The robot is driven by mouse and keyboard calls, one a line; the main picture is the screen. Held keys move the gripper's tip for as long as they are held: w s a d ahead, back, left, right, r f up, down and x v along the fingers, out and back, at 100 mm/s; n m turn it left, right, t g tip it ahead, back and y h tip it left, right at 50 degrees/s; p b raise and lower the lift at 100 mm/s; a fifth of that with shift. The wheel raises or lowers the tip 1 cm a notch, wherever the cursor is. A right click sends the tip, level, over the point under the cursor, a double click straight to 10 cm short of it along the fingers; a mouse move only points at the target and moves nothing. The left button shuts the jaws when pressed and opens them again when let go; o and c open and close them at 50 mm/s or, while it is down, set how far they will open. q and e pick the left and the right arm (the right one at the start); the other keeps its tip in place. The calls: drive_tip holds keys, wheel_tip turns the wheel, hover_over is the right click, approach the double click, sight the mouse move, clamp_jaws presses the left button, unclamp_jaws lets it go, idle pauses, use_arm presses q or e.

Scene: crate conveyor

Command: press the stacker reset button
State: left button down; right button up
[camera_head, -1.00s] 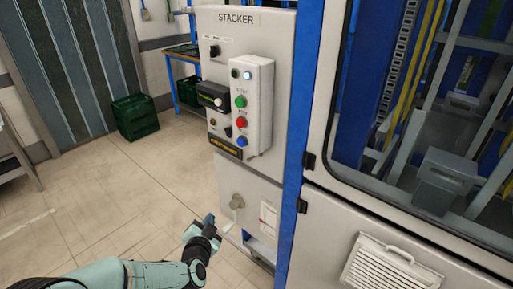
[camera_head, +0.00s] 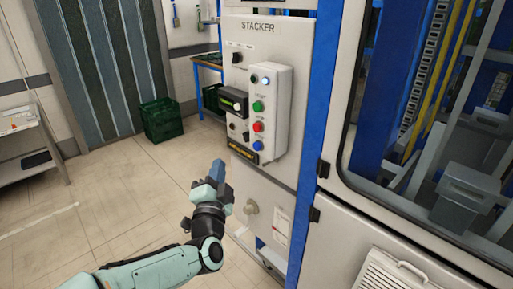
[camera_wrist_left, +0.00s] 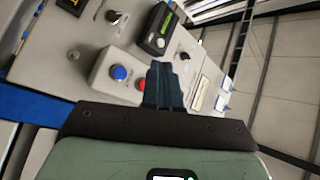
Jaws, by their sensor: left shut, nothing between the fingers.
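The grey STACKER panel (camera_head: 262,27) stands upright in the middle of the head view. A light button box on it (camera_head: 276,85) carries a column of buttons: a dark one at the top, green (camera_head: 258,106), red (camera_head: 257,127) and blue (camera_head: 258,145) at the bottom. The left wrist view shows the blue button (camera_wrist_left: 120,73) and part of the red button (camera_wrist_left: 141,84); the rest of the column is hidden behind my fingers. My left gripper (camera_head: 219,170) is shut and empty, lower left of the box and apart from the blue button in the head view. My right gripper is not in view.
A black display unit (camera_head: 233,101) and a knob sit left of the button box. A grey handle (camera_head: 251,207) sticks out lower down. The blue-framed machine with a window (camera_head: 440,130) stands to the right.

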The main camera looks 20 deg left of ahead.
sight(256, 146)
use_arm(q)
drive_tip(key=shift+w, duration=0.15)
drive_tip(key=w+d+p, duration=0.3)
drive_tip(key=w, duration=0.5)
drive_tip(key=shift+d+p, duration=0.2)
drive_tip(key=shift+p, duration=0.15)
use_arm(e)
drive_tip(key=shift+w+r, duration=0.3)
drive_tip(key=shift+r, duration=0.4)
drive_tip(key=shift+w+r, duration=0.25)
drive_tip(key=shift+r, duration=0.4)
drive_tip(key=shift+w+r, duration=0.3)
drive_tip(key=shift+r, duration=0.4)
use_arm(q)
drive_tip(key=shift+w+d, duration=0.2)
drive_tip(key=shift+w, duration=0.15)
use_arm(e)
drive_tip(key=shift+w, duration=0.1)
